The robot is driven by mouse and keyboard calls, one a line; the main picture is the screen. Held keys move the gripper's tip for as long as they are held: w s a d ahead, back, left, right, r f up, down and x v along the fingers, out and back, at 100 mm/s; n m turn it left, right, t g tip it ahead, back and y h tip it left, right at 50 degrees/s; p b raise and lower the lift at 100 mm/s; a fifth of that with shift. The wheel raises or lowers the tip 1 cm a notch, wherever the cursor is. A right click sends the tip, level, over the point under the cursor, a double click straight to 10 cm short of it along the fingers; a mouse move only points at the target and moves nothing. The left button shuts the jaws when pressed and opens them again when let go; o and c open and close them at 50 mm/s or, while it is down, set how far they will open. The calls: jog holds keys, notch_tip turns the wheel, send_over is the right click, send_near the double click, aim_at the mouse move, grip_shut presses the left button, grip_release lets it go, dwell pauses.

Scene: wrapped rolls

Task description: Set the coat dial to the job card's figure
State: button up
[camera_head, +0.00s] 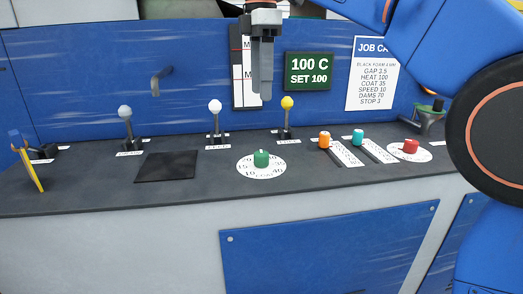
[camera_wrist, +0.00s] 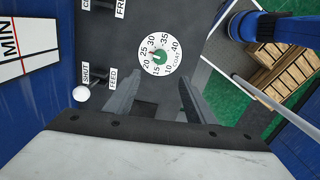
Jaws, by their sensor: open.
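The coat dial is a white numbered plate (camera_head: 246,170) with a green knob (camera_head: 261,158) on the dark bench top. In the wrist view the plate (camera_wrist: 172,44) reads COAT, with figures from 10 to 40. A small reddish mark beside the knob (camera_wrist: 159,57) seems to lie towards 25 to 30; I cannot read it exactly. The job card (camera_head: 372,75) on the blue back wall says COAT 35. My gripper (camera_head: 262,97) hangs above the bench, above and behind the dial. Its fingers (camera_wrist: 157,92) are apart and empty, and the knob shows beyond them.
Levers with grey (camera_head: 125,112), white (camera_head: 215,105) and yellow (camera_head: 287,102) balls stand behind the dial. Orange (camera_head: 324,140) and teal (camera_head: 358,136) slider knobs and a red knob (camera_head: 411,146) are to its right. A display (camera_head: 308,71) reads 100 C.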

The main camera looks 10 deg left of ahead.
aim_at(262, 153)
notch_tip(262, 153, down, 17)
jog(key=shift+r, duration=0.1)
dwell(0.5)
jog(key=c, duration=1.1)
